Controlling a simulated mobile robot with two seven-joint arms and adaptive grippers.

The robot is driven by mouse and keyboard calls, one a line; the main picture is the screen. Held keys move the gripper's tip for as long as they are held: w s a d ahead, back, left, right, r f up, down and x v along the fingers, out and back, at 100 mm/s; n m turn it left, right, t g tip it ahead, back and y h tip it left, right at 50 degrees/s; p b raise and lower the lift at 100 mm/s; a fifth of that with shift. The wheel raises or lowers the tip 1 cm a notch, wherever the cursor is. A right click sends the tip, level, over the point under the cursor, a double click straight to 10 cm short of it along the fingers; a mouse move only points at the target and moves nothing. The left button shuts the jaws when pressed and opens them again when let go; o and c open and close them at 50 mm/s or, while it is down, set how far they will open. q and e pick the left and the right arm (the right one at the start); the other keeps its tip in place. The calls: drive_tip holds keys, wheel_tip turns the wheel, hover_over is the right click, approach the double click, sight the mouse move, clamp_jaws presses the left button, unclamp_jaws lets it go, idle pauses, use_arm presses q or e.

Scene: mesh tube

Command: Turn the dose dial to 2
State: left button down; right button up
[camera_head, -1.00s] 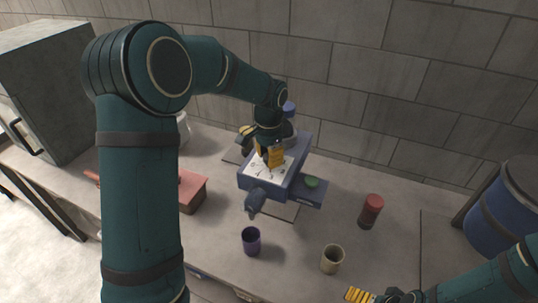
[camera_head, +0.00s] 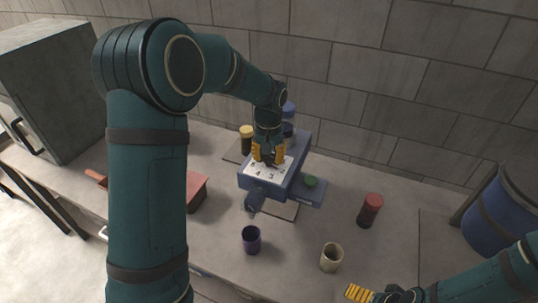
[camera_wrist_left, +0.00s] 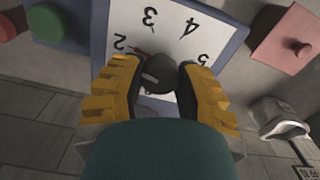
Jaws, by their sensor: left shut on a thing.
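The dose dial is a dark round knob (camera_wrist_left: 160,74) on a white numbered face (camera_head: 255,170) atop a blue-grey device (camera_head: 300,184). In the left wrist view the knob sits between the yellow-padded fingers of my left gripper (camera_wrist_left: 160,90), which is shut on it. A small red pointer (camera_wrist_left: 142,51) sticks out from the knob toward the printed 2 (camera_wrist_left: 120,43). The 3, 4 and 5 also show; the rest of the face is hidden by the gripper. In the head view my left gripper (camera_head: 268,155) comes down onto the face. My right gripper (camera_head: 360,294) is at the bottom edge, partly cut off.
A purple cup (camera_head: 251,240), a beige cup (camera_head: 331,257) and a red-topped jar (camera_head: 369,210) stand in front and to the right. A green button (camera_head: 311,181) is on the device's side. A reddish box (camera_head: 197,190) lies left. A yellow-lidded jar (camera_head: 246,139) stands behind.

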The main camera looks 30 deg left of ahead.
sight(269, 156)
use_arm(q)
drive_tip(key=shift+n, duration=0.3)
idle(0.4)
drive_tip(key=c, duration=0.6)
unclamp_jaws()
drive_tip(key=shift+o, duration=0.2)
wheel_tip(269, 156, up, 12)
